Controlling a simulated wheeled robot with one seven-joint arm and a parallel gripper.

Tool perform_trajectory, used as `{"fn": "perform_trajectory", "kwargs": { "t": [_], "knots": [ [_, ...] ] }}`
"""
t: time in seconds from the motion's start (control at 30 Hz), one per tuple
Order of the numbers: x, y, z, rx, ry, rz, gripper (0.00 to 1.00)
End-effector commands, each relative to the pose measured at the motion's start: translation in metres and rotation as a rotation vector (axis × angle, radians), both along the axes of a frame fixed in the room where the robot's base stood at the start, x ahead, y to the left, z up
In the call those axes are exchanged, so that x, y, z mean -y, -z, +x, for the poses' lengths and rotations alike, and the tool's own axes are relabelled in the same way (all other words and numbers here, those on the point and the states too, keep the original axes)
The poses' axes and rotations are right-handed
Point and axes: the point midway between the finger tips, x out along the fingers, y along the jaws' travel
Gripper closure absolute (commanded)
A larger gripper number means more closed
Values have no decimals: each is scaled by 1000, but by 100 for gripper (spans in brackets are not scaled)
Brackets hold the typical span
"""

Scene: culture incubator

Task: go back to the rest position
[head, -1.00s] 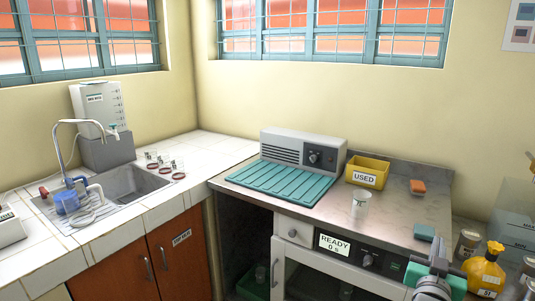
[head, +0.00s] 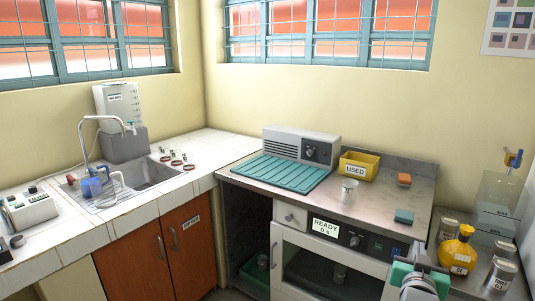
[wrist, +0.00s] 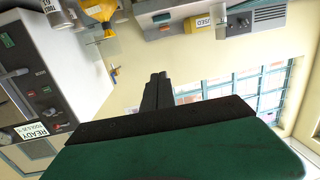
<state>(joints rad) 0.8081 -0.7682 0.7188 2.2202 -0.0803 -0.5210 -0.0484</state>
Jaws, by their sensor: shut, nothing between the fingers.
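My gripper (wrist: 157,82) shows in the wrist view with its two dark fingers together and nothing between them. It points into open air, with the yellow wall and the window beyond. In the head view my green and grey arm part (head: 415,279) is at the bottom right, in front of the incubator's right end; the fingertips cannot be made out there. The incubator (head: 333,262) stands under the grey worktop, its front door shut and its display (head: 327,228) reading READY. The display also shows at the lower left of the wrist view (wrist: 30,132), turned over.
On the worktop are a teal ribbed mat (head: 282,173), a white cup (head: 349,190), a yellow USED bin (head: 359,166), an orange block (head: 404,179) and a teal block (head: 404,216). A yellow bottle (head: 457,250) and jars stand at the right. The sink (head: 140,178) is at the left.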

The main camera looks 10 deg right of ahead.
Motion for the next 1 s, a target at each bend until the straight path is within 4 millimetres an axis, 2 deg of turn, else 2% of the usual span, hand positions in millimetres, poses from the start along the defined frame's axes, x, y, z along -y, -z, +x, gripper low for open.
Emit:
{"fn": "perform_trajectory", "kwargs": {
  "t": [0.17, 0.27, 0.37, 0.43, 0.53, 0.6, 0.7, 0.83, 1.0],
  "knots": [
    [-45, 3, 28, -118, -109, 96, 100],
    [-82, 9, 40, -215, -187, 163, 100],
    [-128, 14, 48, -340, -276, 233, 100],
    [-168, 17, 46, -452, -351, 286, 100],
    [-237, 17, 27, -670, -475, 361, 100],
    [-283, 16, -1, -843, -555, 400, 100],
    [-322, 14, -40, -1036, -623, 429, 100],
    [-340, 15, -67, -1150, -653, 440, 100],
    [-341, 18, -69, -1159, -653, 443, 100]
  ]
}}
